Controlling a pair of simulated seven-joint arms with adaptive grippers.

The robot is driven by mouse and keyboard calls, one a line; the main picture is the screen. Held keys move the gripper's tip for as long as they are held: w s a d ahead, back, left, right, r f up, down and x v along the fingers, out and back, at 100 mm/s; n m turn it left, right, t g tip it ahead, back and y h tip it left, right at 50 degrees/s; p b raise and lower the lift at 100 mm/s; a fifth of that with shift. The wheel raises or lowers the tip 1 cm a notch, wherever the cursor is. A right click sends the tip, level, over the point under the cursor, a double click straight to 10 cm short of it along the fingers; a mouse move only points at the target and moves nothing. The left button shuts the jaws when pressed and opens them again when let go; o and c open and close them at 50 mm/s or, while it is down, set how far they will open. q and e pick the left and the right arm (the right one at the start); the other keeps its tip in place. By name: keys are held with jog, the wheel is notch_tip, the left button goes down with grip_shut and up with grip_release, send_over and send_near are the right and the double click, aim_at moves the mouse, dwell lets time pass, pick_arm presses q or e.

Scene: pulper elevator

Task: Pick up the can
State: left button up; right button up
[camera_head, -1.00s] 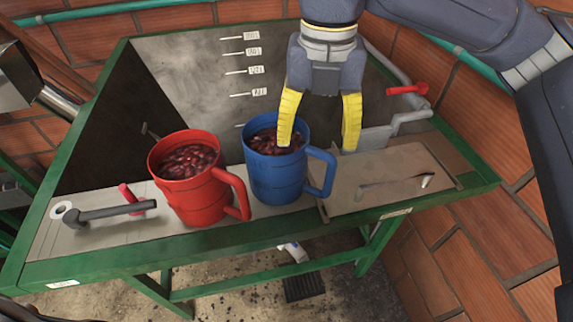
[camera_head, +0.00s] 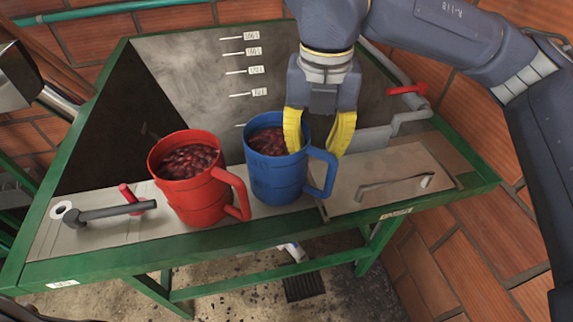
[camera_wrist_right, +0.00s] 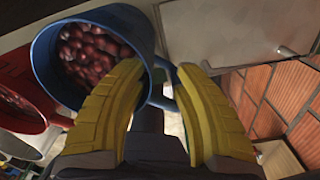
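The blue can (camera_head: 277,182), a mug-like vessel full of dark red cherries, stands upright on the ledge of the green-framed tank. It also shows in the wrist view (camera_wrist_right: 60,75). My right gripper (camera_head: 314,150) is above its right side, pointing down, with yellow fingers apart. One finger overlaps the can's right rim and the other is beyond the handle's top. In the wrist view the blue handle (camera_wrist_right: 160,92) passes between the fingertips (camera_wrist_right: 163,72); I cannot tell whether they touch it. A red can (camera_head: 195,190) of cherries stands to the left.
A flat metal cover (camera_head: 400,172) with a bar handle lies right of the blue can. A grey lever (camera_head: 110,211) lies left of the red can. The sloped tank wall (camera_head: 195,75) rises behind, and a brick wall (camera_head: 480,250) stands on the right.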

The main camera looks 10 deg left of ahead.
grip_shut()
jog(key=shift+r, duration=0.2)
dwell(0.3)
